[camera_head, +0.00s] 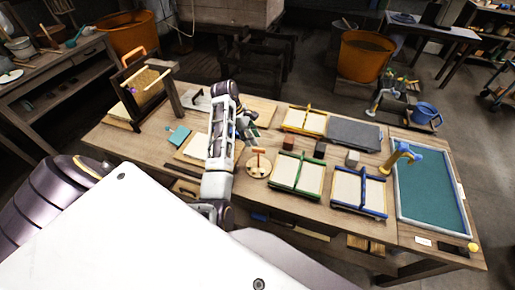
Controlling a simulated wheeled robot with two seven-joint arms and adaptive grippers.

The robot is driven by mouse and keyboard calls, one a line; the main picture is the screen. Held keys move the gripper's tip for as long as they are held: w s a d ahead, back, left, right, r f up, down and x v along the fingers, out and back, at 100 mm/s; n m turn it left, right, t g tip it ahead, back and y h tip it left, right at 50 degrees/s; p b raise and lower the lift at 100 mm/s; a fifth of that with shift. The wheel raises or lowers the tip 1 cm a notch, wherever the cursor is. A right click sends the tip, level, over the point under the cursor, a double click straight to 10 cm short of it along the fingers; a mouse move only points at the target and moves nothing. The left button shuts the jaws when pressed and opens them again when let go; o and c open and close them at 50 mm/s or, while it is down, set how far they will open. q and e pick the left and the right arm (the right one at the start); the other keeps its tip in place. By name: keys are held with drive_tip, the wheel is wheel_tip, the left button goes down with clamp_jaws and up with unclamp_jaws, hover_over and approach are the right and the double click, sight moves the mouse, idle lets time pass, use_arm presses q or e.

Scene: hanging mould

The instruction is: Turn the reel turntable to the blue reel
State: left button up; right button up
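A small round wooden disc (252,172), which looks like the reel turntable, sits on the workbench near its front edge. A small orange-brown upright piece stands on it. I cannot make out a blue reel on it; the details are too small. My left gripper (248,128) is over the bench, just behind the disc and apart from it in the picture. It is small and partly hidden by my own arm, so I cannot tell whether it is open or shut. My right gripper is not in view.
Right of the disc lie frames with green (297,174), blue (359,192) and yellow (303,121) bands, near small dark and pale blocks. A teal basin (432,195) with a yellow-and-blue tap fills the right end. A wooden stand (148,88) is at the left.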

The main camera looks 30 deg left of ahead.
sight(258, 148)
use_arm(q)
drive_tip(key=shift+d+f, duration=0.35)
drive_tip(key=shift+f, duration=0.3)
drive_tip(key=shift+x, duration=2.55)
clamp_jaws()
